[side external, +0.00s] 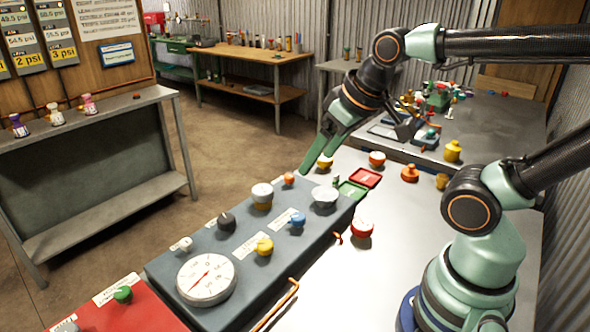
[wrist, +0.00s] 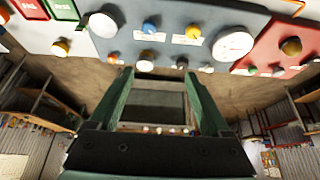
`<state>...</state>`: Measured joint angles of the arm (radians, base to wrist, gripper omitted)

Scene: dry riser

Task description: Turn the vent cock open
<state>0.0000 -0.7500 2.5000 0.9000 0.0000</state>
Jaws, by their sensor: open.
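The grey panel (side external: 165,268) carries several knobs with small labels too blurred to read, so I cannot tell which is the vent cock. It has an orange knob (side external: 289,179), a white-topped brass knob (side external: 262,193), a black knob (side external: 227,222), a blue knob (side external: 298,220), a yellow knob (side external: 264,246), a small white knob (side external: 185,244) and a silver dome (side external: 324,196). My gripper (side external: 312,161) is open and empty above the panel's far end, near the orange knob. In the wrist view its spread green fingers (wrist: 158,76) lie just below the white-topped knob (wrist: 145,62), touching nothing I can make out.
A round white gauge (side external: 207,279) sits at the panel's near end, beside a red panel (side external: 140,315) with a green knob. Red and green plates (side external: 352,190) and a red-white knob (side external: 361,229) lie to the right. A copper rod (side external: 278,304) runs along the near edge.

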